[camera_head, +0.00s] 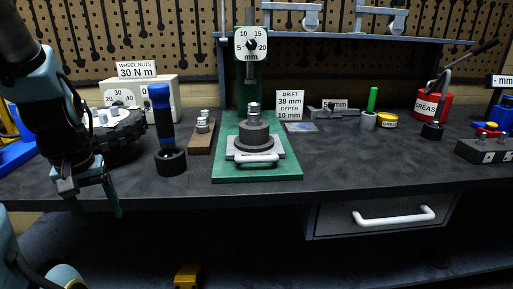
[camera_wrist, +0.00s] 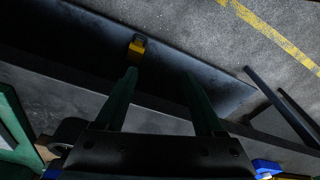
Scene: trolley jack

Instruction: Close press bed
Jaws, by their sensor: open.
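The green press (camera_head: 248,92) stands at the back middle of the workbench, on a green base plate (camera_head: 220,170). Its grey bed (camera_head: 237,152) sits on the front part of that base, forward of the upright column. A dark round block (camera_head: 254,137) with a metal pin (camera_head: 254,110) rests on the bed. My gripper (camera_head: 98,208) is at the left, by the bench's front edge, well left of the handle and apart from it. In the wrist view my gripper (camera_wrist: 158,74) has its green fingers spread, with nothing between them.
A blue-handled tool (camera_head: 159,105) in a dark ring and a brown block with metal sockets (camera_head: 201,137) stand left of the press. A drawer with a white handle (camera_head: 394,216) is below right. A yellow object (camera_head: 187,276) lies low down. The bench front right of the press is clear.

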